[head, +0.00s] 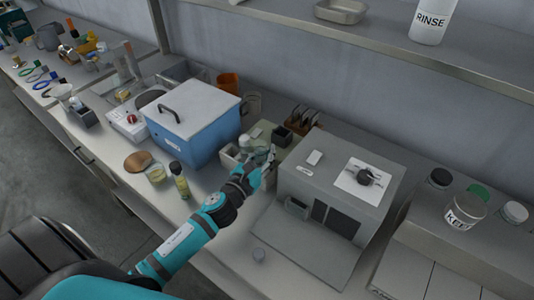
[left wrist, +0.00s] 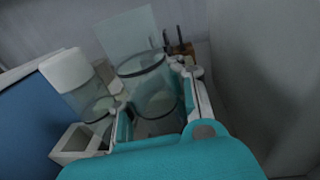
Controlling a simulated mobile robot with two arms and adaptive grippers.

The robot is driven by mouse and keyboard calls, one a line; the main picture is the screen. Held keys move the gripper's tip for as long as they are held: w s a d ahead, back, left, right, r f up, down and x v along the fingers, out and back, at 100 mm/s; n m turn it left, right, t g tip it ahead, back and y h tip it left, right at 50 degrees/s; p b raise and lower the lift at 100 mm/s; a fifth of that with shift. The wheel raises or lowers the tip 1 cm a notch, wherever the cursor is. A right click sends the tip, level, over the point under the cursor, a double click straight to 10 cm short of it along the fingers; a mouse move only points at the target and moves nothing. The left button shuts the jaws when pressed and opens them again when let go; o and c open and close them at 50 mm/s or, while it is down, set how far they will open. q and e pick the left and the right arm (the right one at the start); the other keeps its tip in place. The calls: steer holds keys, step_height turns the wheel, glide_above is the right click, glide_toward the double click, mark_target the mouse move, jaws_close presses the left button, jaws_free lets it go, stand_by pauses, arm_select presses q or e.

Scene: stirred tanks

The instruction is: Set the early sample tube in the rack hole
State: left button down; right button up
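My left gripper (head: 271,156) is in the gap between the blue box and the grey machine. In the left wrist view its fingers (left wrist: 158,112) stand apart, one on each side of a clear cylinder (left wrist: 150,88) with a dark rim. I cannot tell whether they press on it. Left of it a clear vessel with a white top (left wrist: 68,68) leans in the picture, by a white open holder (left wrist: 72,145). I cannot tell which vessel is the early sample tube. No rack hole shows clearly. My right gripper is not in view.
The blue box (head: 190,135) stands close on the left, the grey machine (head: 310,190) close on the right. A yellow-green bottle (head: 180,183) and a glass dish (head: 156,174) stand at the front. A dark square cup (head: 281,137) is just behind my gripper.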

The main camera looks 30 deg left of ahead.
arm_select(q)
steer(key=shift+f, duration=0.35)
steer(key=shift+f+b, duration=0.25)
steer(key=shift+b, duration=0.25)
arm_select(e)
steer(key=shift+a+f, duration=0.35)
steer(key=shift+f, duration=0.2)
arm_select(q)
steer(key=c, duration=2)
jaws_free()
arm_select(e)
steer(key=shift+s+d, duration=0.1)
arm_select(q)
steer(key=shift+o, duration=1.3)
steer(key=shift+f, duration=0.1)
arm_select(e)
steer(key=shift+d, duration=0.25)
arm_select(q)
steer(key=shift+s, duration=0.1)
